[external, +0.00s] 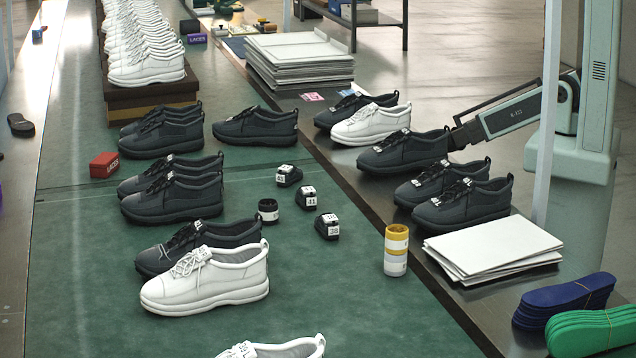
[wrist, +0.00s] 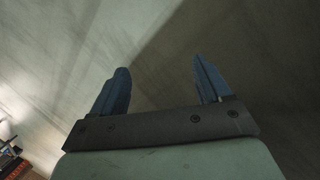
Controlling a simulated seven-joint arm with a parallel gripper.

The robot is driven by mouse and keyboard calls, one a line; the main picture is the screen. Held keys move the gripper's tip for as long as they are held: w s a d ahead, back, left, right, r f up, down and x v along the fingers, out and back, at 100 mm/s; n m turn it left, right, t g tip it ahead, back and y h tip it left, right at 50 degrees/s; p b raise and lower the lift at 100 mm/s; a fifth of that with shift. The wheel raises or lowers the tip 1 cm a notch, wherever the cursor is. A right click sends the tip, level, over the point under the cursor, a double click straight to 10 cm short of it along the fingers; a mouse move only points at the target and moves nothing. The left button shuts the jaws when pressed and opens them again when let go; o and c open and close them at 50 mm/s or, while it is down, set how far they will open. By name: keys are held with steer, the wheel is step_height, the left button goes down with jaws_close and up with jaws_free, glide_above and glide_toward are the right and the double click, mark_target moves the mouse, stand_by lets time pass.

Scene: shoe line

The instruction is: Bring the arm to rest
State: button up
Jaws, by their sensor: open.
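My gripper (wrist: 160,78) shows in the wrist view with its two blue fingers spread wide apart. Nothing is between them, and blurred grey floor fills the space beyond. In the external view my arm (external: 515,115) stands at the right, its pale link slanting down to the left behind the dark shoes on the side bench. I cannot make out the gripper's fingers there; the shoes hide the far end of the link.
A green mat (external: 330,285) bears dark and white shoes in rows, small black size blocks and a red box (external: 104,165). The side bench carries shoes, stacked white sheets (external: 492,248), and blue (external: 565,300) and green insoles (external: 590,332). A pale post (external: 546,120) stands near my arm.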

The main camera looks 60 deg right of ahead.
steer(key=s+a+f+g+y, duration=0.1)
steer(key=s+a+f+g, duration=0.1)
steer(key=s+a, duration=0.3)
steer(key=s+a+f+g+y, duration=0.1)
steer(key=s+a, duration=0.4)
steer(key=s, duration=0.7)
steer(key=s+a+f+m+g, duration=0.1)
steer(key=s+a+f+g, duration=0.1)
steer(key=s+a, duration=0.4)
steer(key=s, duration=0.3)
steer(key=shift+s+f+g+y, duration=0.15)
steer(key=shift+f+g+y, duration=0.15)
steer(key=shift+f+y, duration=0.1)
steer(key=shift+a, duration=0.1)
